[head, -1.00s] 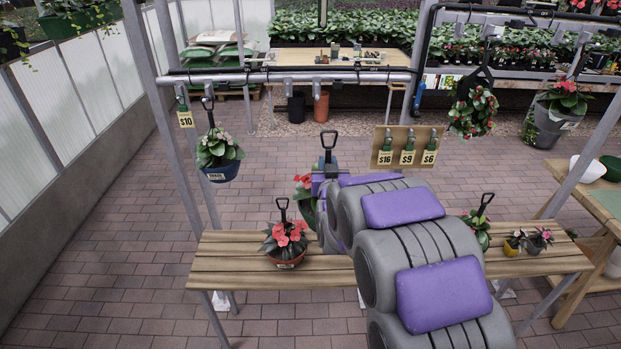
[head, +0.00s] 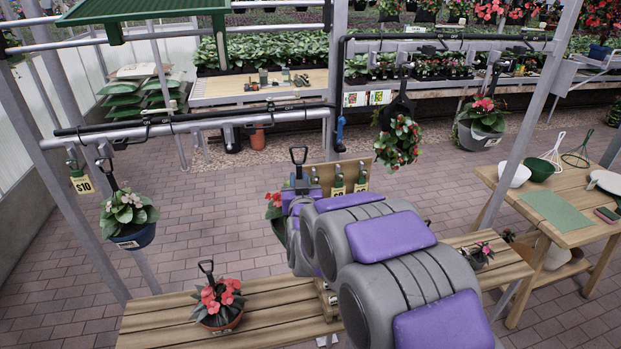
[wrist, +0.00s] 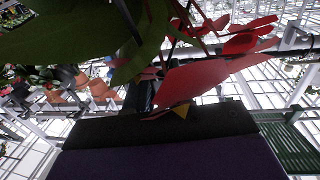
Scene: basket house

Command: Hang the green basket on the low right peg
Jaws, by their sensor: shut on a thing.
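My gripper (head: 298,182) is shut on the dark handle (head: 299,156) of a basket with red flowers. The green basket (head: 280,228) is mostly hidden behind my arm in the head view; part of its plant (head: 274,204) shows at the left of the arm. In the wrist view its red petals (wrist: 215,82) and green leaves fill the top. The low rail (head: 200,125) runs behind and above the gripper. A blue basket (head: 133,237) hangs at its left end. Small dark fittings sit along its right part; I cannot tell which is the low right peg.
A wooden bench (head: 165,318) stands below, with a red-flowered pot (head: 219,318) on it. Price tags on a board (head: 338,184) are just right of the gripper. Hanging plants (head: 399,140) and a grey pot (head: 482,138) are at the right. A side table (head: 575,195) stands far right.

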